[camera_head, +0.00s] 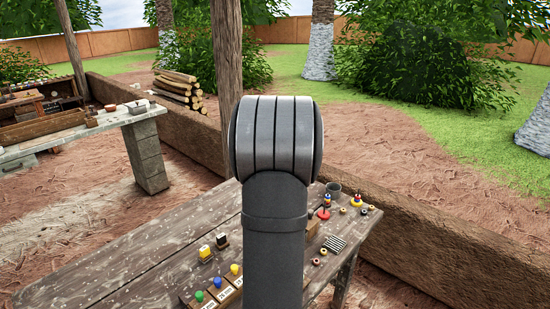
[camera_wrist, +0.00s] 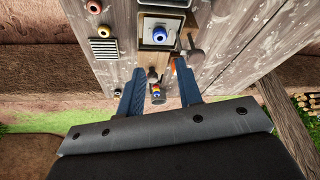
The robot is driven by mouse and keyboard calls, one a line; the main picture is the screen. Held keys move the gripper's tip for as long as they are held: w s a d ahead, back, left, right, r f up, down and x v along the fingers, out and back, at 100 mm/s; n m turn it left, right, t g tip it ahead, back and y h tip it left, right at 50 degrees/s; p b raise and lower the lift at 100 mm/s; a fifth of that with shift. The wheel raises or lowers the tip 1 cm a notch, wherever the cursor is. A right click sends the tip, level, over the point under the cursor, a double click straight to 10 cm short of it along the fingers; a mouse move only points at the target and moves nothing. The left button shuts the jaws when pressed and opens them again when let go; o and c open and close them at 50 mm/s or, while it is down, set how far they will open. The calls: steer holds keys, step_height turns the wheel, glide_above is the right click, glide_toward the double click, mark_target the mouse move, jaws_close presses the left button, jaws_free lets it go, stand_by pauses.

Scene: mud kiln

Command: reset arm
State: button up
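My gripper (camera_wrist: 157,72) shows in the wrist view with its two blue fingers spread apart. It is open, and I see nothing clamped between the fingertips. A small multicoloured object (camera_wrist: 157,94) appears in the gap between the fingers, with the wooden table behind it; I cannot tell its exact distance from the fingers. In the head view my own arm stands upright in the middle, over the wooden table (camera_head: 130,262), and the gripper is hidden there.
In the wrist view a blue spool (camera_wrist: 160,35) sits in a box. A mud wall (camera_head: 440,245) runs behind the table.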

steer(key=x, duration=1.1)
steer(key=shift+r, duration=1.4)
steer(key=shift+f, duration=0.1)
